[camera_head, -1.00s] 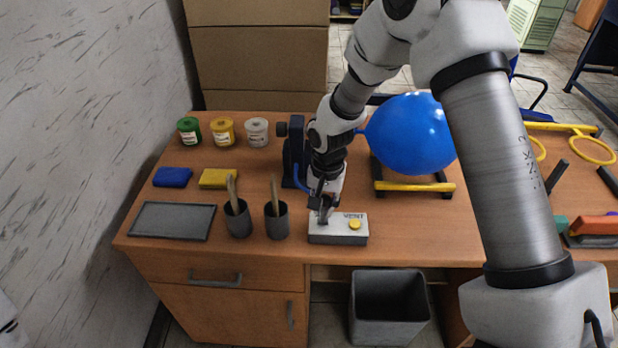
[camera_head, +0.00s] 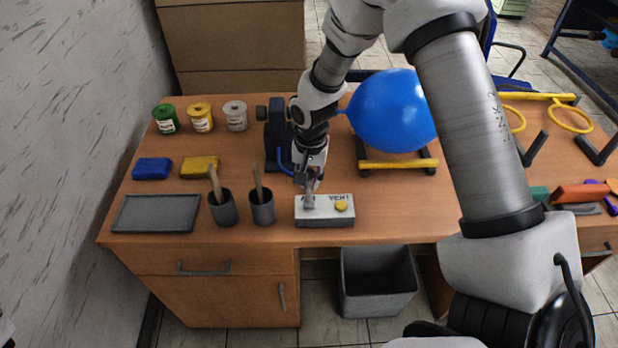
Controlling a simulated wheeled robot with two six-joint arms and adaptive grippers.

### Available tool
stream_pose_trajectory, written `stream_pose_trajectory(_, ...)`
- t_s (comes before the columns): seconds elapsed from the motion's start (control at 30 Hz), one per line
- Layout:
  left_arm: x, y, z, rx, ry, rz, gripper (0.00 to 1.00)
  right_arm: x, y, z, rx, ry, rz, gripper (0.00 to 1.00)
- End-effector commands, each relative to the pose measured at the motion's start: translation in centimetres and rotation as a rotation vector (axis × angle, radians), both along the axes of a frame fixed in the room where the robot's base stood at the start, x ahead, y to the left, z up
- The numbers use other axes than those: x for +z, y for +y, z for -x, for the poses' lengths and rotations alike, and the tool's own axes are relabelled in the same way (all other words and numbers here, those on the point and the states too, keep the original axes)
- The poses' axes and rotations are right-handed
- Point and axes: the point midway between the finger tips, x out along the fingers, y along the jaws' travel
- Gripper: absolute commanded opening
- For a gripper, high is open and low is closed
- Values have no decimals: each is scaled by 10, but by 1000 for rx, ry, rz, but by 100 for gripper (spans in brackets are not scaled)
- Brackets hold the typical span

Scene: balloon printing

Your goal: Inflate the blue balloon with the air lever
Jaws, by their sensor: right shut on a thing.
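The blue balloon (camera_head: 395,112) is large, round and glossy. It sits above a dark frame with a yellow front bar (camera_head: 398,164), its neck pointing left toward a dark upright pump stand (camera_head: 278,140). A pale control box (camera_head: 326,218) lies near the table's front edge, with a grey air lever (camera_head: 308,201) on its left and a yellow vent button (camera_head: 341,206) on its right. My right gripper (camera_head: 308,184) points down and is shut on the air lever; the fingers are small and partly hidden. My left gripper is not in view.
On the wooden table (camera_head: 280,234) are two grey cups (camera_head: 222,209) with brushes, a dark tray (camera_head: 156,214), blue and yellow blocks, and several paint jars (camera_head: 200,118). A grey bin (camera_head: 378,280) stands below the front edge. My right arm covers part of the table's right side.

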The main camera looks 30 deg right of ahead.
Motion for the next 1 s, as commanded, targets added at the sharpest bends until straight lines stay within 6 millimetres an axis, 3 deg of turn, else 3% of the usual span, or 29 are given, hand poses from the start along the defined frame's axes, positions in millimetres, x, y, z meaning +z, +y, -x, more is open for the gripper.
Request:
stream_pose_trajectory(0.87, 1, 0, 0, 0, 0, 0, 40, 3, 0, -4, 0, -11, 1, 0)
stream_pose_trajectory(0.9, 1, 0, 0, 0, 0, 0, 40, 3, 0, -4, 0, -11, 1, 29)
stream_pose_trajectory(0.93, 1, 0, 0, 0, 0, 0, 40, 3, 0, -4, 0, -11, 1, 39)
stream_pose_trajectory(1.0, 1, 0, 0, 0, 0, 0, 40, 3, 0, -3, 0, -9, 0, 39)
